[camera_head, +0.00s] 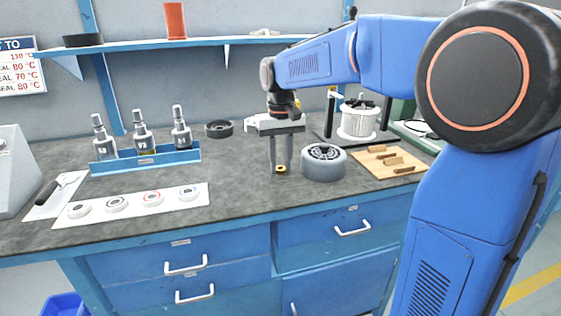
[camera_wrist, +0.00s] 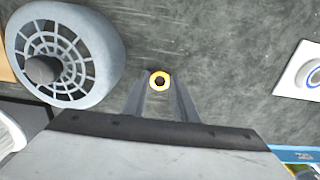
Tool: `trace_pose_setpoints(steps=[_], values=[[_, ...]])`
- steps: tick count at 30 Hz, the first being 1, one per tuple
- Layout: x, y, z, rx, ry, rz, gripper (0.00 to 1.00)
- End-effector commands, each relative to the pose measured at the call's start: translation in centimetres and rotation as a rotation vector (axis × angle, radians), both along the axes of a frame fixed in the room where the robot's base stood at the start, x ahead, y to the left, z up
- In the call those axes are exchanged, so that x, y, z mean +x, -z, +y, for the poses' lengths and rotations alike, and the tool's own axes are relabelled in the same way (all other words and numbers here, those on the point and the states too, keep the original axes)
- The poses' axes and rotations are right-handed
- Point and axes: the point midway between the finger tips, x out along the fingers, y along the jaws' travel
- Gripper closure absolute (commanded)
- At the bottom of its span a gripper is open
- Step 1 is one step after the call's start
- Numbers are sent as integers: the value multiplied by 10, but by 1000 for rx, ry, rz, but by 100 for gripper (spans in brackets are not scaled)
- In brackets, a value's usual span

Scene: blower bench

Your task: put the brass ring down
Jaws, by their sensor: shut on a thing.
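The brass ring (camera_wrist: 159,79) is a small gold ring with a dark centre. In the wrist view it sits between the two fingertips of my gripper (camera_wrist: 158,86). In the head view the ring (camera_head: 281,169) shows as a small yellow spot at the lower end of the fingers. My gripper (camera_head: 281,165) points straight down and is shut on the ring, just left of the grey blower wheel (camera_head: 324,165). Grey benchtop (camera_head: 240,180) lies beneath; I cannot tell whether the ring touches it.
The wheel stands close on the right, with a wooden board (camera_head: 382,174) of blocks beyond. A blue rack (camera_head: 145,162) of bottles and a white strip (camera_head: 134,210) with several round parts lie left. A dark ring (camera_head: 219,129) is behind. Bench left of my gripper is clear.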

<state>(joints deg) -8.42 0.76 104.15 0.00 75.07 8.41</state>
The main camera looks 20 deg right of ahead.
Motion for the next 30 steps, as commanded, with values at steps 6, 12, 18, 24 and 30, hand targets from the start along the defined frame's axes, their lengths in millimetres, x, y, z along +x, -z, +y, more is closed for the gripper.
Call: trace_pose_setpoints(steps=[6,12,18,24,30], values=[[0,1,0,0,0,0,56],[0,1,0,0,0,0,56],[0,-9,0,0,0,-1,56],[1,-43,0,0,0,-2,56],[1,-83,0,0,0,-3,56]])
